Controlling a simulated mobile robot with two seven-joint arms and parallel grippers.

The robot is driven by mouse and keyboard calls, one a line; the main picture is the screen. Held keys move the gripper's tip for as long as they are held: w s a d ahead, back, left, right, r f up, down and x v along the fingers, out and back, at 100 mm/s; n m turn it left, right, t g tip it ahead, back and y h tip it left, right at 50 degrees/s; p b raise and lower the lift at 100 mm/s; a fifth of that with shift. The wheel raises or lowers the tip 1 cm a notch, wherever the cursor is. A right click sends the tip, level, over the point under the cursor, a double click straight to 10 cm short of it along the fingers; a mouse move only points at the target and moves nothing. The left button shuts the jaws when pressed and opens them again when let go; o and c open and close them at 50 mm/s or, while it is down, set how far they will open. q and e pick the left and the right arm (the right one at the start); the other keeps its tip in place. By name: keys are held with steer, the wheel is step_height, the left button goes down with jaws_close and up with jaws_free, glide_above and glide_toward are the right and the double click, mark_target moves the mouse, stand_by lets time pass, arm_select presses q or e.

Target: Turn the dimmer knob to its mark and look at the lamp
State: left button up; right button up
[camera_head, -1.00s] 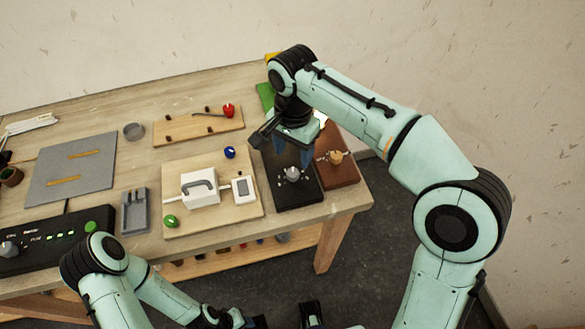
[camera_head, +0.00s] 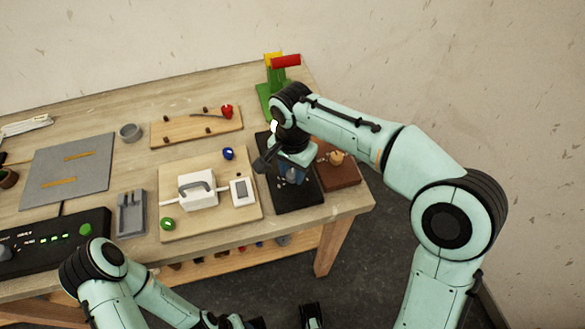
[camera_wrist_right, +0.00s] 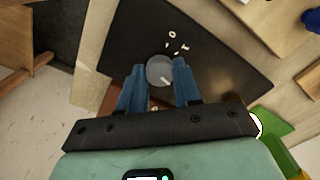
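The dimmer knob (camera_wrist_right: 159,70) is a grey round knob with a pale pointer line. It sits on a black plate (camera_head: 301,203) at the table's right side, with several small white marks beside it in the wrist view. My right gripper (camera_head: 290,174) points down over the knob. In the right wrist view its two blue fingers (camera_wrist_right: 159,82) stand on either side of the knob, with what seems a narrow gap at each side. My left arm is low at the left, and its gripper does not show clearly. I cannot make out a lit lamp.
Right of the plate is a brown block (camera_head: 340,172) with a small orange-tan part. Behind stands a green base (camera_head: 265,95) with yellow and red parts. Left is a wooden board (camera_head: 222,220) with a white box and switch. A control box (camera_head: 60,243) has green lights.

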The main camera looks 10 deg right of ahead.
arm_select(q)
steer(key=shift+r, duration=0.25)
arm_select(e)
steer(key=shift+r+n, duration=0.1)
steer(key=shift+n, duration=0.3)
steer(key=n+p, duration=0.2)
steer(key=n, duration=0.1)
steer(key=shift+n, duration=0.4)
steer(key=n+p, duration=0.3)
steer(key=n, duration=0.3)
steer(key=n+p, duration=0.2)
steer(key=n, duration=0.4)
steer(key=shift+n, duration=0.4)
arm_select(q)
steer(key=w+r+p, duration=0.1)
steer(key=w+r, duration=0.4)
steer(key=r, duration=0.4)
steer(key=shift+w+r+t+p, duration=0.15)
steer(key=shift+r+t+p, duration=0.15)
steer(key=shift+t, duration=0.1)
arm_select(e)
steer(key=n, duration=0.5)
steer(key=shift+n, duration=0.3)
steer(key=o, duration=1)
steer(key=shift+o, duration=0.2)
